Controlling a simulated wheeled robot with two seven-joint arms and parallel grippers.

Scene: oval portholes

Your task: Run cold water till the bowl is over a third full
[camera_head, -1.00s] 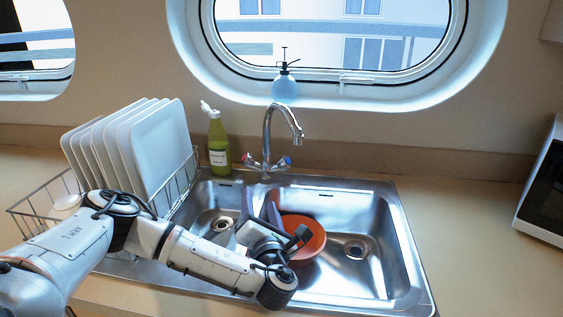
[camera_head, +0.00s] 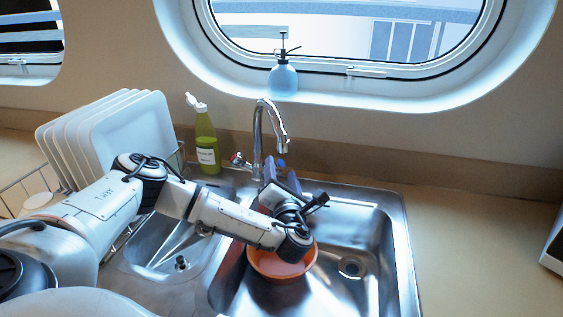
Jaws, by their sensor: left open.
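The steel tap (camera_head: 258,135) stands behind the sink, its curved spout over the right basin. Its blue-marked knob (camera_head: 281,163) is on the right and its red-marked knob (camera_head: 237,158) on the left. The orange bowl (camera_head: 283,270) sits in the left part of the right basin, partly hidden by my left arm. No water stream is visible, and I cannot tell whether the bowl holds any. My left gripper (camera_head: 281,170) is open, its fingertips at or just in front of the blue knob; contact is unclear. My right gripper is out of view.
The double steel sink (camera_head: 385,225) has a small left basin. A green bottle (camera_head: 206,140) stands left of the tap, and a rack of white plates (camera_head: 130,130) further left. A blue spray bottle (camera_head: 283,78) is on the window ledge.

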